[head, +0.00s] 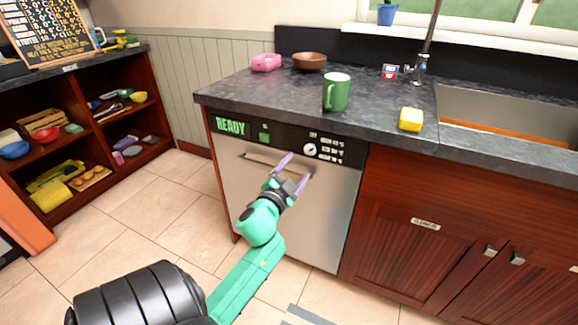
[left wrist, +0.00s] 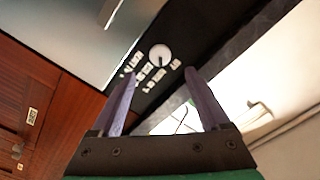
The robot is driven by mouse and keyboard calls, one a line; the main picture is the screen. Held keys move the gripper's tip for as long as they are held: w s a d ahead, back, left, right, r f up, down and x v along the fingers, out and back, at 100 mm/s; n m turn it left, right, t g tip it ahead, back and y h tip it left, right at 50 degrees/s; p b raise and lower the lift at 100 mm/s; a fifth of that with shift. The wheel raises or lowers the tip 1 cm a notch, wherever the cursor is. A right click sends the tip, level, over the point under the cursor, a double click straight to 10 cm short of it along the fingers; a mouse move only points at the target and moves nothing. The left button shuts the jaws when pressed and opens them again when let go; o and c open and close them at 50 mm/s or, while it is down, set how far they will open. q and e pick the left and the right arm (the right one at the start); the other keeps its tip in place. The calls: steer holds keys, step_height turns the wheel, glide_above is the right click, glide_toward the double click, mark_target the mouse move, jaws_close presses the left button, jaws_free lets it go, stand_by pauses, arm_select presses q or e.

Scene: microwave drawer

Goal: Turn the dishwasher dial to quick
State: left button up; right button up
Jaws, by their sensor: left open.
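The dishwasher (head: 290,210) has a steel front and a black control panel under the counter. Its white round dial (head: 310,149) sits at the right of the panel, with small white labels around it too small to read. A green READY sign (head: 230,126) is at the panel's left. My left gripper (head: 293,170) is open and empty in front of the dishwasher, just below and left of the dial. In the left wrist view, the dial (left wrist: 160,56) lies ahead, between and beyond the two purple fingers (left wrist: 158,88), apart from them. My right gripper is not in view.
The dark counter (head: 270,100) overhangs the panel and carries a green mug (head: 337,92), a yellow sponge (head: 411,119), a brown bowl (head: 309,62) and a pink item (head: 266,62). A handle bar (head: 255,158) crosses the dishwasher front. The tiled floor is clear.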

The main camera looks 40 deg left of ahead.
arm_select(q)
steer(key=v, duration=0.5)
steer(key=shift+s+d, duration=0.15)
steer(key=shift+s, duration=0.05)
steer(key=shift+f, duration=0.1)
